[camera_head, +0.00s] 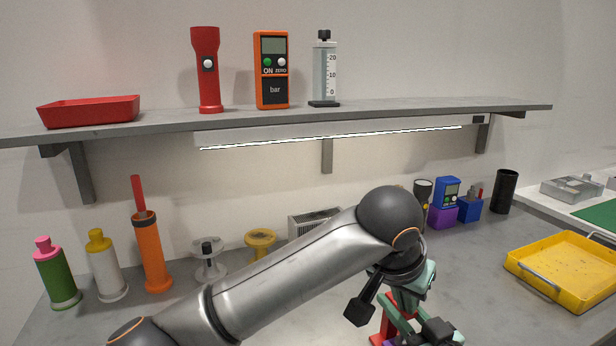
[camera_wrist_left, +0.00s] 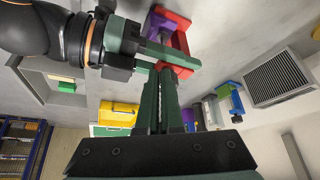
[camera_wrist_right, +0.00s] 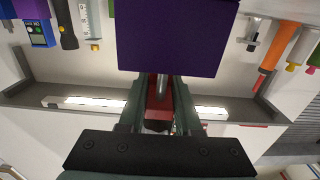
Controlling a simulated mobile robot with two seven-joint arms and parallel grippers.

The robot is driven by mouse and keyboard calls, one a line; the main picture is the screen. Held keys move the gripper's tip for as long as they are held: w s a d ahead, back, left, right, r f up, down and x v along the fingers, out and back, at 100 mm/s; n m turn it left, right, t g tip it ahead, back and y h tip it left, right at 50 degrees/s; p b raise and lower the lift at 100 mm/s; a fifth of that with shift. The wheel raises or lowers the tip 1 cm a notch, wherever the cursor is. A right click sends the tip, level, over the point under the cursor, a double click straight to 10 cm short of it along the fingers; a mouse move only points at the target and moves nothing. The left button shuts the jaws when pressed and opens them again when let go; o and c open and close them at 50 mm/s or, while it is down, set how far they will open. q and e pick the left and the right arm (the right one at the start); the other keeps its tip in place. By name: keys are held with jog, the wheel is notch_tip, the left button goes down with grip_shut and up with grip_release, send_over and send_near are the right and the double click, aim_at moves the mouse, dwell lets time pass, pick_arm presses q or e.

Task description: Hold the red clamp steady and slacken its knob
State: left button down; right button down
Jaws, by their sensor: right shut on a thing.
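In the head view only a bit of the red clamp (camera_head: 391,322) shows beneath my arm. My right gripper (camera_wrist_right: 159,100) is shut on the red clamp, its red part (camera_wrist_right: 158,112) lying between the fingers.
A yellow tray (camera_head: 565,268) lies at the right of the bench. Several bottles and cylinders, including an orange one (camera_head: 151,255), stand at the left. A grey vent box (camera_head: 312,224) stands at the back. A shelf (camera_head: 420,109) spans above, holding tools and a red tray (camera_head: 88,111).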

jog(key=shift+a, duration=0.1)
pick_arm(q)
notch_tip(320, 180, up, 6)
jog(key=shift+s+a, duration=0.2)
jog(key=shift+s, duration=0.1)
dwell(0.3)
pick_arm(e)
jog(key=c, duration=0.5)
grip_release()
